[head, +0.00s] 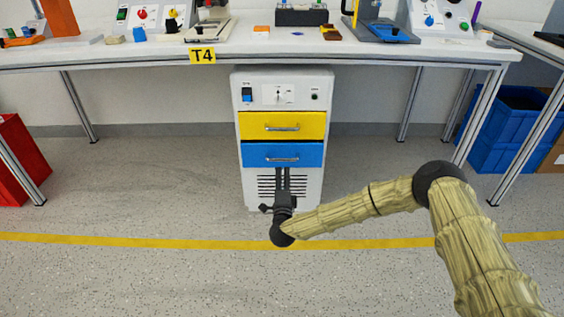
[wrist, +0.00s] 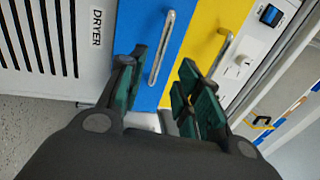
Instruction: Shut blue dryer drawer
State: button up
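The blue drawer (head: 262,158) is the lower drawer of the white dryer cabinet (head: 329,172) and has a silver bar handle (head: 283,159). I cannot tell how far out it stands. In the wrist view the blue drawer (wrist: 188,35) and its handle (wrist: 162,47) lie ahead of the fingertips, with the handle between their lines. My gripper (head: 284,178) is in front of the cabinet, its fingers pointing at the area just below the blue handle. In the wrist view my gripper (wrist: 162,75) is open, with green-padded fingers apart and nothing between them. Its dark body hides part of the cabinet.
The yellow drawer (head: 255,125) with its own handle is directly above. A control panel (head: 280,94) tops the cabinet. The cabinet stands under a white table (head: 150,58). A red bin (head: 22,160) is left and blue crates (head: 500,130) right. Floor in front is free.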

aim_at(282, 160)
jog(key=w+b, duration=0.1)
jog(key=w, duration=0.1)
jog(key=w+r+b, duration=0.1)
jog(key=w, duration=0.2)
jog(key=w+b, duration=0.1)
jog(key=w, duration=0.2)
jog(key=shift+w+r, duration=0.25)
jog(key=shift+r, duration=0.1)
jog(key=shift+c, duration=0.2)
grip_shut()
